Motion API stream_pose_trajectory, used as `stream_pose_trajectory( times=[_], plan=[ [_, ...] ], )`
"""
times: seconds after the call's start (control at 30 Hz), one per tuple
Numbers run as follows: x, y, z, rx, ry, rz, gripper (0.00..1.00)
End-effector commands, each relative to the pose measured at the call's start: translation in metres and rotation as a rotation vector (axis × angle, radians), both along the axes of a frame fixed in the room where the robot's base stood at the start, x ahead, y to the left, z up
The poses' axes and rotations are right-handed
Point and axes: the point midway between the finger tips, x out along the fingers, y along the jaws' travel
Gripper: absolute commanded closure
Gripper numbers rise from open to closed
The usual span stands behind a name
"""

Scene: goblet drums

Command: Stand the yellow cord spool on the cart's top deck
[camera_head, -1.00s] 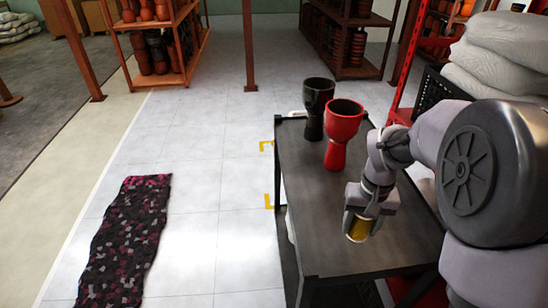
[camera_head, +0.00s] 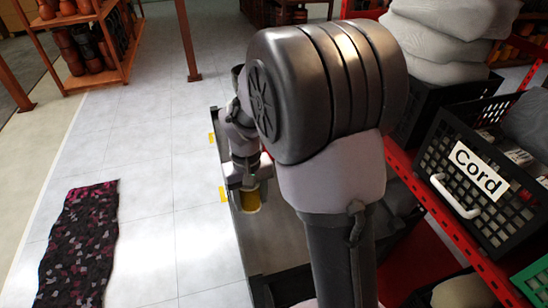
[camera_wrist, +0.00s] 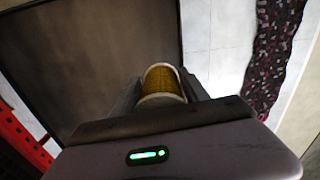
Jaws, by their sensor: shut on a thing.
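The yellow cord spool (camera_head: 251,200) is in my gripper (camera_head: 247,188), over the cart's dark top deck (camera_head: 262,262) near its left edge. In the wrist view the spool (camera_wrist: 162,82) sits between my two fingers (camera_wrist: 160,97), its pale end rim toward the camera. The gripper is shut on it. In the wrist view the dark deck (camera_wrist: 85,60) fills the left and middle behind the spool. I cannot tell whether the spool touches the deck. My arm hides much of the cart in the head view.
A black crate labelled Cord (camera_head: 470,175) stands on a red rack at the right. A dark patterned rug (camera_head: 80,240) lies on the floor at the left. Open floor lies between rug and cart.

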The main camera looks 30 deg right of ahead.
Motion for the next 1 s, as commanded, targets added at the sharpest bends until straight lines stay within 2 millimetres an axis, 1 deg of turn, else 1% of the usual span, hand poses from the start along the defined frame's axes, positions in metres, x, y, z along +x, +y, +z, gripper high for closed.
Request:
stream_pose_trajectory(
  times=[0.03,0.17,0.27,0.37,0.4,0.47,0.5,0.53,0.6,0.7,0.73,0.8,0.87,0.97,1.0],
  plan=[
    [-0.006,-0.010,0.000,0.000,0.000,-0.029,0.93],
    [-0.027,-0.039,-0.005,-0.001,0.000,-0.117,0.93],
    [-0.050,-0.064,-0.009,-0.002,0.001,-0.198,0.93],
    [-0.078,-0.090,-0.014,-0.003,0.001,-0.298,0.93],
    [-0.092,-0.100,-0.016,-0.003,0.002,-0.345,0.93],
    [-0.116,-0.115,-0.019,-0.003,0.002,-0.421,0.93],
    [-0.133,-0.124,-0.022,-0.003,0.002,-0.474,0.93],
    [-0.147,-0.130,-0.023,-0.004,0.001,-0.515,0.93],
    [-0.176,-0.140,-0.027,-0.003,0.002,-0.606,0.93],
    [-0.206,-0.147,-0.032,-0.005,0.001,-0.699,0.93],
    [-0.212,-0.148,-0.032,-0.005,0.000,-0.717,0.93],
    [-0.218,-0.149,-0.034,-0.005,0.000,-0.743,0.93],
    [-0.211,-0.150,-0.037,-0.005,-0.001,-0.750,0.93],
    [-0.180,-0.153,-0.042,-0.005,-0.002,-0.747,0.93],
    [-0.166,-0.154,-0.043,-0.005,-0.002,-0.747,0.93]
  ],
)
